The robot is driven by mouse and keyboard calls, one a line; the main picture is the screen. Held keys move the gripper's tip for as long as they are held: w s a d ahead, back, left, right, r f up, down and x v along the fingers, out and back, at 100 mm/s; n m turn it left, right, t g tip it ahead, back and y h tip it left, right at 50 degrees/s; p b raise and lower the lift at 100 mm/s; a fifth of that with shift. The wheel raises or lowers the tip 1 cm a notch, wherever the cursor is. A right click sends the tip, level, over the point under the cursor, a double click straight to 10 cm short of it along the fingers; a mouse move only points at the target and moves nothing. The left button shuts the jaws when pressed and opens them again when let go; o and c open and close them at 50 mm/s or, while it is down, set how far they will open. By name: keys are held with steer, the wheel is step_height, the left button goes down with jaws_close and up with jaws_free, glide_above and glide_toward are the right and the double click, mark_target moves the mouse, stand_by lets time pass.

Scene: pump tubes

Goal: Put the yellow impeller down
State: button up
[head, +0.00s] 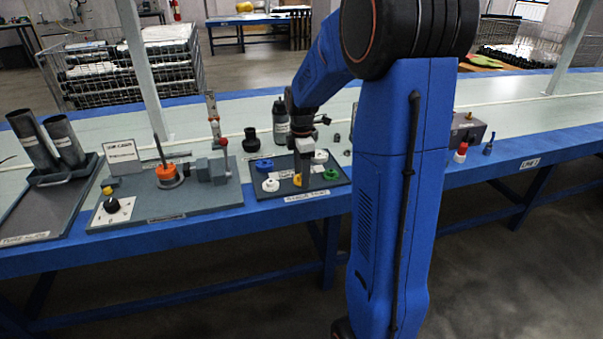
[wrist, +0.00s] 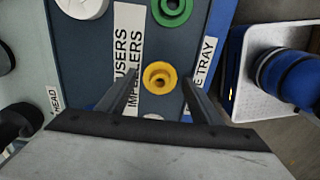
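The yellow impeller (wrist: 160,77) is a round, flanged piece with a hole in its middle. In the wrist view it is between my gripper's fingertips (wrist: 162,80), with a narrow gap showing on each side. My gripper is open around it. In the head view my gripper (head: 301,170) points down over the dark parts tray (head: 283,175), and the impeller (head: 297,181) shows low beside the fingers, partly hidden. It looks to be at the tray surface, next to the printed label (wrist: 128,60).
The tray also holds a green ring (head: 331,174), a blue ring (head: 264,165) and white rings (head: 270,185). A grey fixture board (head: 215,198) with a pump stand is to the left.

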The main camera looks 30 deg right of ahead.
steer(key=shift+r, duration=0.1)
step_height(320, 180, up, 11)
steer(key=s+a+r+m+t, duration=0.1)
steer(key=s+a+r+m, duration=0.2)
steer(key=s+a, duration=0.25)
steer(key=s+a+f+m+t, duration=0.1)
steer(key=s+a+m, duration=0.2)
steer(key=s, duration=0.5)
steer(key=s+a+f+m+t, duration=0.1)
steer(key=s+a+f+m, duration=0.1)
steer(key=s+m, duration=0.3)
steer(key=s+a+f+m+t, duration=0.1)
steer(key=s+a+m, duration=0.2)
steer(key=s, duration=0.7)
steer(key=shift+s+a+f+m+t, duration=0.3)
steer(key=shift+s+a+m+t, duration=0.1)
steer(key=shift+a, duration=0.6)
